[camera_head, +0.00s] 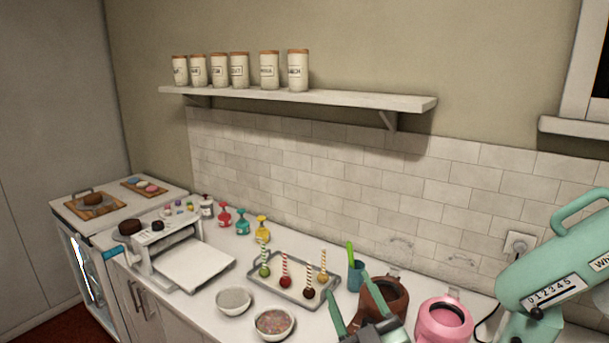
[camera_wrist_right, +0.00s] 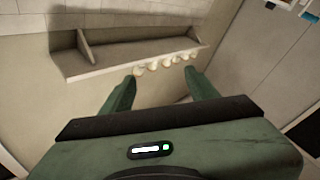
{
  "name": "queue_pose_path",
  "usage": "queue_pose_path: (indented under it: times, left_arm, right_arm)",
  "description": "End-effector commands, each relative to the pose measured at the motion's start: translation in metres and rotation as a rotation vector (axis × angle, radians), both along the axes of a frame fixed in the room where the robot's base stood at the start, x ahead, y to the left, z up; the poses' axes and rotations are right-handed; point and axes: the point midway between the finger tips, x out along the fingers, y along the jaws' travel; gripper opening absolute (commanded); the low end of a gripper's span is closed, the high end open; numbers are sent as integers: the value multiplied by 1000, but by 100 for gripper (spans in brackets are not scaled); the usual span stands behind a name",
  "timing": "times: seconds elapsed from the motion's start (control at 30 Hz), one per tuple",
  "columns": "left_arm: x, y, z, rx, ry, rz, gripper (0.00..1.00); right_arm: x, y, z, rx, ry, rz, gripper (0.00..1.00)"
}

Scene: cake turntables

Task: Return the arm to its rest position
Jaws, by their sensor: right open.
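My right gripper (camera_head: 366,316) shows at the bottom of the head view, with its green fingers spread apart and nothing between them. It is in front of the brown pot and beside the tray of cake pops. In the right wrist view the same gripper (camera_wrist_right: 158,88) is open and empty. That view faces the wall shelf (camera_wrist_right: 130,62) and its row of jars (camera_wrist_right: 165,62), which look well beyond the fingertips. My left gripper is in neither view.
A grey tray (camera_head: 318,298) holds several cake pops. Two bowls (camera_head: 234,300) (camera_head: 273,323) stand before it. A brown pot (camera_head: 392,292), a pink pot (camera_head: 443,318), a teal cup (camera_head: 356,276) and a mint mixer (camera_head: 555,262) stand at right. A white machine (camera_head: 165,244) stands at left.

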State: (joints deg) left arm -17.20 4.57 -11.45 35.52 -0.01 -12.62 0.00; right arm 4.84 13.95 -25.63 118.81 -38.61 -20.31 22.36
Motion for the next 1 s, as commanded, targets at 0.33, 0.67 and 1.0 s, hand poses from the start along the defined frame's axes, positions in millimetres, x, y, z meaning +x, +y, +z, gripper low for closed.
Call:
queue_pose_path:
  times: [0.33,0.67,1.0]
  left_arm:
    - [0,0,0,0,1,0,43]
    - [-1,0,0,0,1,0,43]
    - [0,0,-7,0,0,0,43]
  right_arm:
    - [-118,-108,-197,133,858,-353,59]
    - [-236,-120,-263,115,1309,-383,59]
    - [-295,-117,-315,87,1545,-360,59]
